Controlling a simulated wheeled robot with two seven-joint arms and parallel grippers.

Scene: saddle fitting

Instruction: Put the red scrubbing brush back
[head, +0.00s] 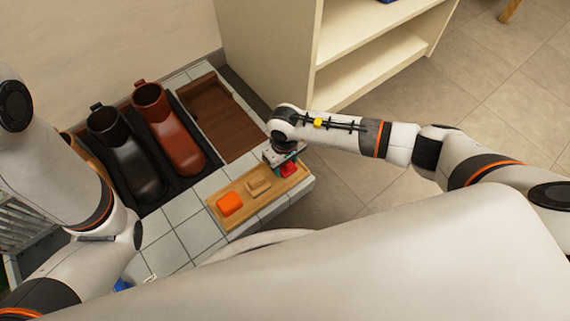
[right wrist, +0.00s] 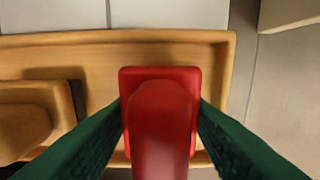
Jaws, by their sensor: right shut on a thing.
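The red scrubbing brush (head: 289,170) is at the right end of the wooden tray (head: 264,207). My right gripper (head: 284,163) comes down over it and is shut on it. In the right wrist view, the red brush (right wrist: 160,86) stands between the two dark green fingers (right wrist: 160,115), its handle toward the camera. Its red block shows against the tray floor, inside the rim (right wrist: 150,36). I cannot tell whether it touches the tray floor. My left arm shows at the left in the head view, but its gripper is not in view.
A tan brush (head: 258,187) and an orange block (head: 230,204) lie in the tray, left of the red brush. A brown wooden box (head: 218,115) and a cream shelf (head: 345,75) stand behind.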

